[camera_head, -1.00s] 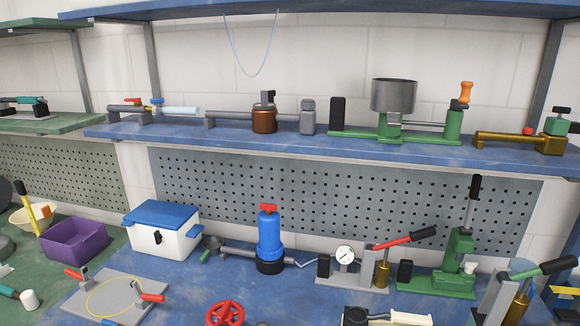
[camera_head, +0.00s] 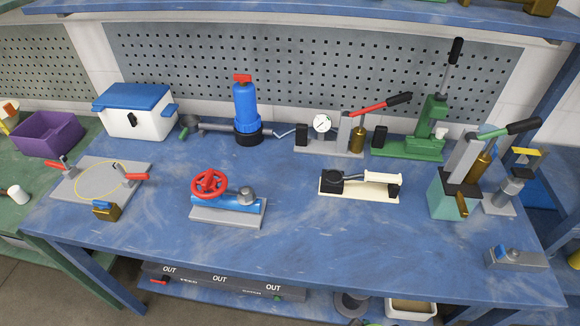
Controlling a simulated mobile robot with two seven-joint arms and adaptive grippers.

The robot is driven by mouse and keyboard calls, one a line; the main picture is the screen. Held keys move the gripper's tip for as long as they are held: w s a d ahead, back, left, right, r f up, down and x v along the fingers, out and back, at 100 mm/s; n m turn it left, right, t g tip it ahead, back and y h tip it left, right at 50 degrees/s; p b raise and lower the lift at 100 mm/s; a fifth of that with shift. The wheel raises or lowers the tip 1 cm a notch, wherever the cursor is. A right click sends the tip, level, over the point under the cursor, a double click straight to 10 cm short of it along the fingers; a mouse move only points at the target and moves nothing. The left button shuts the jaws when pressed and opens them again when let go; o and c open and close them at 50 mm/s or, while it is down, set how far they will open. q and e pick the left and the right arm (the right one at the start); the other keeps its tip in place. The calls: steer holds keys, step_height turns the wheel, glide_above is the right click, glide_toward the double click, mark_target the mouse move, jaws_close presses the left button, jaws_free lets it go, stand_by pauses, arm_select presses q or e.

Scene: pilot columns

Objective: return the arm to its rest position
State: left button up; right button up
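Neither of my arms nor my grippers shows in the head view. The blue workbench (camera_head: 300,240) fills the middle of the view. A blue valve body with a red handwheel (camera_head: 209,184) stands on a grey plate near its front left. A cream-coloured device with a black knob and lever (camera_head: 360,186) lies on the right of centre. Whether either gripper is open or shut is hidden.
A white box with a blue lid (camera_head: 136,112), a blue filter cylinder (camera_head: 246,112), a gauge pump (camera_head: 330,138) and a green press (camera_head: 411,146) stand along the back. A teal-based lever tool (camera_head: 455,195) stands at the right. The front middle of the bench is clear.

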steer(key=s+d+f+g+b, duration=0.1)
steer(key=s+f, duration=0.3)
steer(key=f, duration=0.4)
steer(key=s+f, duration=0.4)
steer(key=f, duration=0.4)
steer(key=s+d+f, duration=0.2)
steer(key=s+f, duration=0.5)
steer(key=s, duration=0.3)
steer(key=shift+s+f+g+b, duration=0.2)
steer(key=shift+f+g+b, duration=0.1)
steer(key=shift+g, duration=0.1)
